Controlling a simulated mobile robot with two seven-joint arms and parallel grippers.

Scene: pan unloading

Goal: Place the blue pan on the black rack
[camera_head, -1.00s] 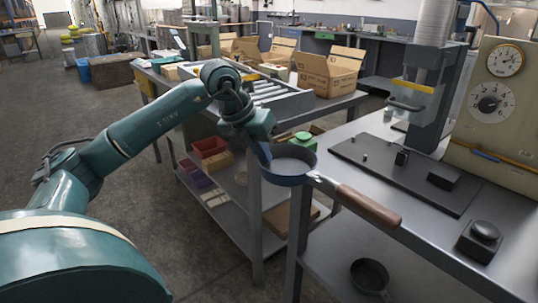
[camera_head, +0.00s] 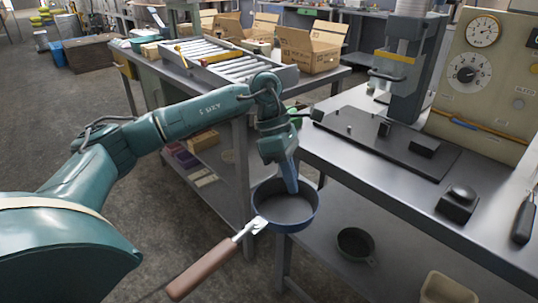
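The blue pan (camera_head: 291,221) hangs in front of the near edge of the metal workbench, with its brown wooden handle pointing down and left. My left gripper (camera_head: 290,183) comes down from above and is shut on the pan's rim at the far right side; the exact contact is partly hidden. A flat black plate (camera_head: 395,150) with small black blocks on it lies on the workbench, right of and behind the pan. It may be the black rack, but I cannot tell for sure. My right gripper is not in view.
A dark pan (camera_head: 356,246) and a beige bin (camera_head: 447,290) are on the lower shelf. A black knob-topped block (camera_head: 458,203) stands near the front of the workbench (camera_head: 400,195). A press (camera_head: 405,75) rises behind the plate. A roller table with a cardboard box (camera_head: 310,48) is behind my arm.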

